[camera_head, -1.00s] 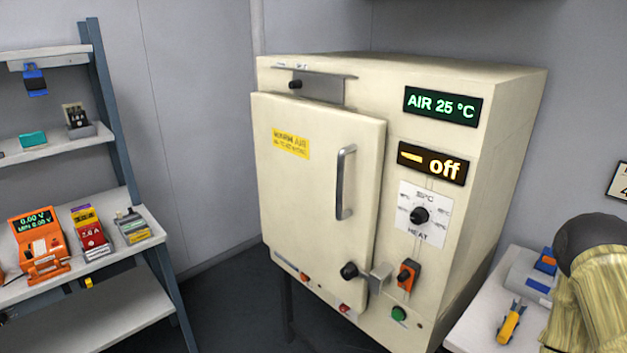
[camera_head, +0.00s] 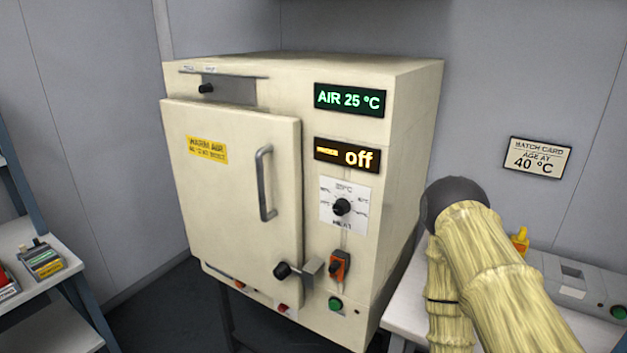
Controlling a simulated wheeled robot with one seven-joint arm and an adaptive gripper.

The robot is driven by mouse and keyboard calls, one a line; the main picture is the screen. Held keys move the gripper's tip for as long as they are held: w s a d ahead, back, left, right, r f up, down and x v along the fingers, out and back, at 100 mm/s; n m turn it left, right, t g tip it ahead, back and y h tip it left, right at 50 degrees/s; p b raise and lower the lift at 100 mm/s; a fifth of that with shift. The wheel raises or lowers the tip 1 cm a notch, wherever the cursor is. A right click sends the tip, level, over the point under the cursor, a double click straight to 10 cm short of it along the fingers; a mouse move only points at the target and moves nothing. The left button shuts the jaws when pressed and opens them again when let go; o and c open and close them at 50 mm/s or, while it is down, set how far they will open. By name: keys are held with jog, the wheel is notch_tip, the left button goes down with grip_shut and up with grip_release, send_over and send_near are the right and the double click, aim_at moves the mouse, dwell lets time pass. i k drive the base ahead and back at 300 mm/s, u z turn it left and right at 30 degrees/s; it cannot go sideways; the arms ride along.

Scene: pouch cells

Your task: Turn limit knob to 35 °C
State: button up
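The limit knob (camera_head: 342,207) is a small black dial on a white scale plate (camera_head: 358,222) on the front of the cream oven (camera_head: 235,240). The plate carries small temperature marks and the word HEAT; the knob's exact setting is too small to read. Above it an amber display (camera_head: 347,155) reads "off" and a green display (camera_head: 350,100) reads "AIR 25 °C". My arm, in a straw-coloured sleeve, shows at the lower right, to the right of the oven. My gripper is not in view.
An orange switch (camera_head: 339,267) and green button (camera_head: 335,303) sit below the dial. Shelves (camera_head: 40,290) stand left.

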aim_at(282, 308)
jog(key=z, duration=1.75)
jog(key=k, duration=1.4)
jog(key=u, duration=1.9)
jog(key=i, duration=0.5)
jog(key=z, duration=0.05)
